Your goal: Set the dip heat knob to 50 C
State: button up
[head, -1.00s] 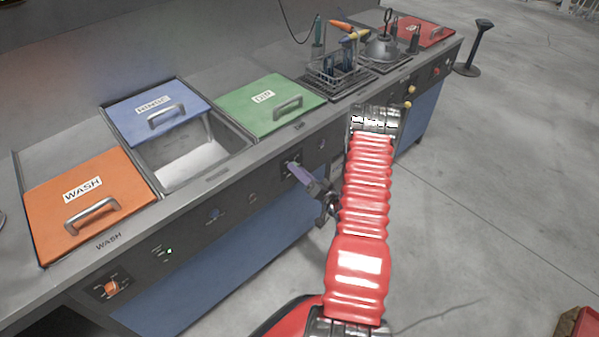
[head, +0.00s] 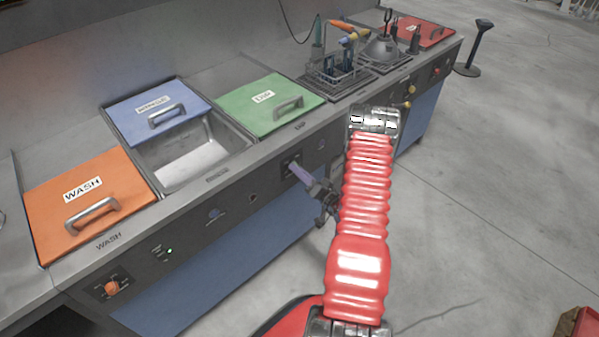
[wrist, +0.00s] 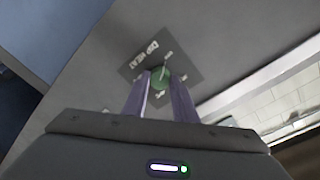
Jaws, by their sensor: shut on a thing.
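The dip heat knob (wrist: 161,78) is round and green with a pale pointer line. It sits on a dark label plate (wrist: 185,66) on the grey front panel. In the wrist view the two purple fingers of my gripper (wrist: 162,82) are on either side of it, shut on it. The pointer line runs toward the upper edge of the plate, near a small white mark; the lettering is too small to read surely. In the head view my gripper (head: 294,166) reaches the panel below the green dip lid (head: 265,104), and the knob is hidden there.
An orange wash lid (head: 85,200), a blue lid (head: 155,108) and an open steel basin (head: 190,160) lie along the counter to the left. Another orange knob (head: 112,288) is on the panel at lower left. Open floor (head: 490,220) lies to the right.

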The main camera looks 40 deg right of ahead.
jog(key=shift+d+f+m, duration=0.1)
jog(key=shift+m, duration=0.3)
jog(key=n+y, duration=0.1)
jog(key=n, duration=1.2)
jog(key=n+y, duration=0.1)
jog(key=n, duration=1.2)
jog(key=shift+s+d+f+t, duration=0.1)
jog(key=shift+f+t, duration=0.1)
jog(key=shift+t, duration=0.1)
dwell(1.6)
dwell(0.3)
